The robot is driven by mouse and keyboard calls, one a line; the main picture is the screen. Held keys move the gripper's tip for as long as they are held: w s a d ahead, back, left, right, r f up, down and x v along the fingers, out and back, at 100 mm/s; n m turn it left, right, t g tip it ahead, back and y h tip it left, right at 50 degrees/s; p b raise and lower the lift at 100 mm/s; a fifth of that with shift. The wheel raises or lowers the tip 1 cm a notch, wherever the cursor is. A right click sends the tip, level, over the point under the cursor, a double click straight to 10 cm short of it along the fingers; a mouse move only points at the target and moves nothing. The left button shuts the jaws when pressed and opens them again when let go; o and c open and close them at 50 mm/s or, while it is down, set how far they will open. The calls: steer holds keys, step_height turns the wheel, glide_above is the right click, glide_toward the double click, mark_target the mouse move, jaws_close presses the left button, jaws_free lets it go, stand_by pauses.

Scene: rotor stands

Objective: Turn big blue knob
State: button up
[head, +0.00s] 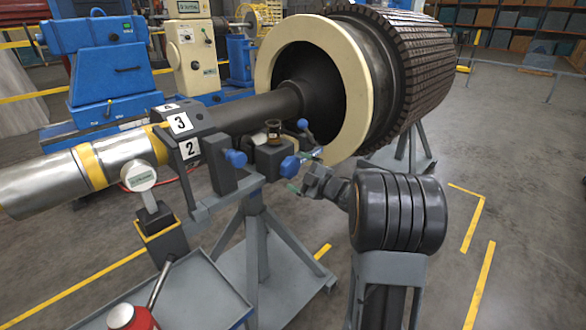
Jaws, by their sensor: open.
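Several blue knobs are on the rotor stand. One blue knob (290,166) sticks out from the right side of the dark clamp block, right at my gripper. Another blue knob (235,158) is on the block to its left, and a smaller-looking blue knob (303,124) sits higher up on a lever. I cannot tell for sure which is the biggest. My gripper (306,170) is open, with its greenish fingertips apart, one above right and one below the nearest knob. Whether the fingers touch the knob cannot be told.
The rotor shaft (255,110) runs above the clamp into a cream ring (345,75). The grey stand (255,225) has legs spreading below the clamp. A grey cart (205,290) with a red can (132,318) is at front left. The floor at right is clear.

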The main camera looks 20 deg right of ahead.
steer(key=v, duration=0.9)
steer(key=shift+s, duration=0.4)
steer(key=shift+d, duration=0.15)
